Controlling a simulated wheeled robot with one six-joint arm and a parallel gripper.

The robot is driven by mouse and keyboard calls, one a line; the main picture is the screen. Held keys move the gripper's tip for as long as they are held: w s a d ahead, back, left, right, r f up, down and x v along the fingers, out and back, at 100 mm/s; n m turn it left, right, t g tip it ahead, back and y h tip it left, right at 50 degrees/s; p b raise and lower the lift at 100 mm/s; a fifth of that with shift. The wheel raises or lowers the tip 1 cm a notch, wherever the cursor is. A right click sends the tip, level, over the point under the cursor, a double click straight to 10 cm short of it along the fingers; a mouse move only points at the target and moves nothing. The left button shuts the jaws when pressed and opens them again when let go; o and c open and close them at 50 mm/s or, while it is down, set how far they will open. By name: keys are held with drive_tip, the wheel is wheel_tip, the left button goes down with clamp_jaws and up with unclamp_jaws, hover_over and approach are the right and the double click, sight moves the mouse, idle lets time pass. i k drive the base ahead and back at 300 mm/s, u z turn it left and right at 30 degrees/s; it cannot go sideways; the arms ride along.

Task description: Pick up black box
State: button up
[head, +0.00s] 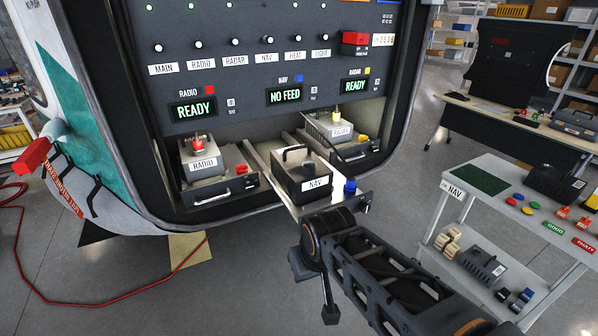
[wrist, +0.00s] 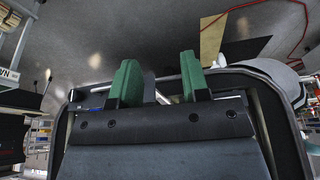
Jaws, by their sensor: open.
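A black box (head: 302,175) with a carrying handle and a NAV label sits upright on a pulled-out tray (head: 352,201) under the NO FEED display. In the head view my arm reaches up from the bottom right and ends just below the NAV tray; the fingertips are not clearly visible there.
A RADIO unit (head: 203,163) and a RADAR unit (head: 337,124) sit on either side of the NAV tray. A blue knob (head: 350,187) stands on the tray's right side. The NAV cart (head: 492,170) stands at right. A red cable (head: 95,287) crosses the floor at left.

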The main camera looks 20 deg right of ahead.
sight(305, 178)
drive_tip(key=z, duration=1.6)
drive_tip(key=i, duration=0.7)
drive_tip(key=u, duration=3.15)
